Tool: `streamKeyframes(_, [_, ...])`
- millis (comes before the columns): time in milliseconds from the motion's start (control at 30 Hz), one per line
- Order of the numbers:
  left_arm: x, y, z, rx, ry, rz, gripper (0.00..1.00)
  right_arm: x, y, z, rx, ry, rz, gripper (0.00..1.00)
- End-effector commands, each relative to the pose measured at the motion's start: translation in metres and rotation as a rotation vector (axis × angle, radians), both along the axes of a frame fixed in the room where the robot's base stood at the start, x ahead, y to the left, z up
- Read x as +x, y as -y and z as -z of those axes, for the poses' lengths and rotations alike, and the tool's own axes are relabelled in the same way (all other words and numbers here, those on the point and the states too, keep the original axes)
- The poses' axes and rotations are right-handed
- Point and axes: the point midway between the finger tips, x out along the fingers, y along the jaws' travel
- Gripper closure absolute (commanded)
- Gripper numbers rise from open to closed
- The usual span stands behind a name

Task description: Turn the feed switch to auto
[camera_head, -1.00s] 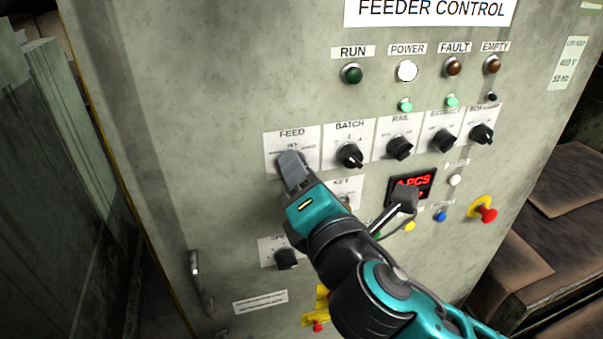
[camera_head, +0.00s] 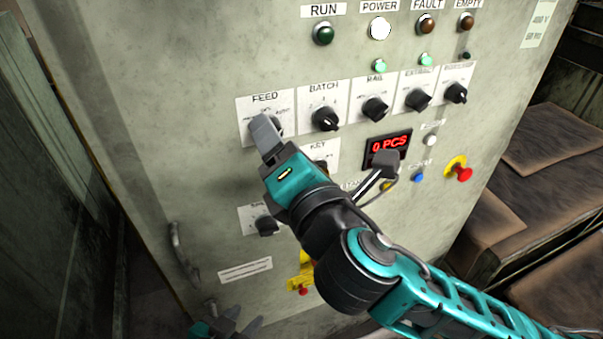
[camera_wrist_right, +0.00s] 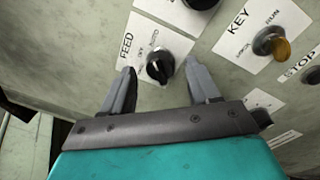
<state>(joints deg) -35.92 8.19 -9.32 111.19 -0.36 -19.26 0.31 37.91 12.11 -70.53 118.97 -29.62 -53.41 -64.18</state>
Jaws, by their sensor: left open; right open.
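The feed switch is a black rotary knob on a white plate (camera_head: 252,105) labelled FEED, at the upper left of the panel's knob row. In the head view my right gripper (camera_head: 264,127) is over the plate and hides most of the knob. In the right wrist view the feed knob (camera_wrist_right: 160,68) shows between the two spread fingers of my right gripper (camera_wrist_right: 163,72), with a gap on each side. Which label the knob points to is hard to tell. My left gripper (camera_head: 247,316) is open and empty at the bottom edge, low in front of the cabinet.
The batch knob (camera_head: 326,118) is just right of the feed plate. The key switch (camera_wrist_right: 271,43) is near my right gripper. A red mushroom button (camera_head: 462,172) is at the right. A door handle (camera_head: 182,255) is at lower left.

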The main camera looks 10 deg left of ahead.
Motion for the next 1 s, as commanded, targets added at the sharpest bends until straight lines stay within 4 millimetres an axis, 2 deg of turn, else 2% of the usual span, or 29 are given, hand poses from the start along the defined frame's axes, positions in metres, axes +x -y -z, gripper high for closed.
streamKeyframes(500, [0.0,0.0,0.004,0.0,-0.001,0.0,0.57,-0.08,0.06,0.006,-0.001,-0.003,0.0,0.39])
streamKeyframes(700, [0.0,0.0,0.005,0.0,-0.001,0.0,0.57,-0.093,0.069,0.006,-0.001,-0.002,0.002,0.39])
streamKeyframes(1000, [0.0,0.0,0.005,0.0,0.0,0.0,0.57,-0.094,0.07,0.006,-0.001,-0.001,0.001,0.39])
